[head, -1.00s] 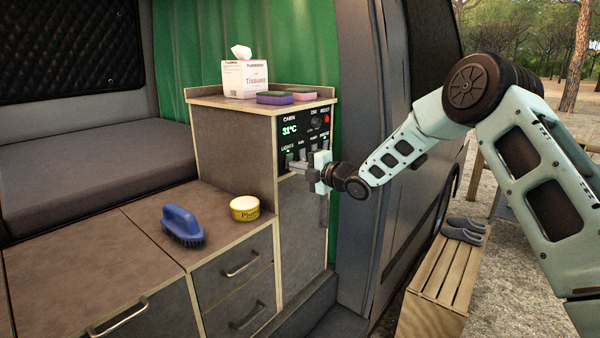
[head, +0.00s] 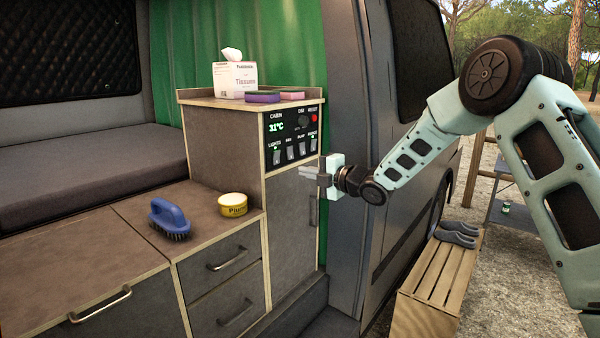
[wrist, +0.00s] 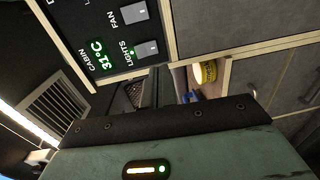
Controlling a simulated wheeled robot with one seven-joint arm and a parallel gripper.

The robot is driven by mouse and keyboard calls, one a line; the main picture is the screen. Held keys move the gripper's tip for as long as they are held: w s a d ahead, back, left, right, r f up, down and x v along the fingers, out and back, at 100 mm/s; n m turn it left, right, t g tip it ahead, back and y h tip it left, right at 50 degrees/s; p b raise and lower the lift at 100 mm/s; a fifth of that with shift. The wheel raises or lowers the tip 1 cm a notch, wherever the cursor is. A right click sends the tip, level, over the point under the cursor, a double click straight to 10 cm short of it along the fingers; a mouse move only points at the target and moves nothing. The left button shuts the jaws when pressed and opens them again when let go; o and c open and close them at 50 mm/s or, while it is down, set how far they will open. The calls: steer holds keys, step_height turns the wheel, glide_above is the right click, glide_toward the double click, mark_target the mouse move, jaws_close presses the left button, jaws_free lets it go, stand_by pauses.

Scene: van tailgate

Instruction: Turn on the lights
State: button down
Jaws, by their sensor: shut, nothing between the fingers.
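The control panel (head: 291,135) is on the upper front of the cabinet, with a green 31°C display and a row of rocker switches. The lights switch (head: 276,157) is the leftmost one, and a small green lamp glows by its label. In the wrist view the lights switch (wrist: 146,49) shows near the top, with its green lamp lit beside the label. My gripper (head: 304,172) is shut and empty, in front of the cabinet below and right of the switches, apart from the lights switch. The wrist view shows my gripper's body but not its fingertips clearly.
Fan (head: 290,152), pump and a fourth switch sit to the right of the lights switch, with a red button (head: 314,118) above. A tissue box (head: 235,79) and sponges (head: 262,97) top the cabinet. A brush (head: 169,219) and yellow tin (head: 233,205) lie on the lower counter.

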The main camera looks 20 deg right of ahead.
steer(key=shift+f+b+v, duration=0.15)
steer(key=shift+b+v, duration=0.1)
steer(key=shift+v, duration=0.65)
steer(key=shift+f+b+v, duration=0.2)
steer(key=shift+b+v, duration=0.1)
steer(key=shift+v, duration=0.6)
steer(key=shift+f+b+v, duration=0.15)
steer(key=shift+b+v, duration=0.1)
steer(key=shift+v, duration=0.7)
steer(key=s+a+f+m+g+h, duration=0.2)
steer(key=s+a+m+g+h, duration=0.1)
steer(key=s+a+m, duration=0.4)
steer(key=s+a+f+m+g+h, duration=0.2)
steer(key=s+a+m, duration=0.1)
steer(key=s+a, duration=0.4)
steer(key=s+f+m+g+h, duration=0.1)
steer(key=s+m+g, duration=0.1)
steer(key=s, duration=0.8)
steer(key=s+d+f+m+g+h, duration=0.1)
steer(key=s+m+g+h, duration=0.1)
steer(key=s, duration=0.9)
steer(key=s+d+f+m+g+h, duration=0.1)
steer(key=s+g, duration=0.4)
steer(key=s, duration=0.6)
steer(key=f+m, duration=0.1)
steer(key=m, duration=0.1)
steer(key=shift+s+d+m+h, duration=0.2)
steer(key=shift+s+m+h, duration=0.05)
steer(key=shift+m+h, duration=0.05)
steer(key=shift+f, duration=0.1)
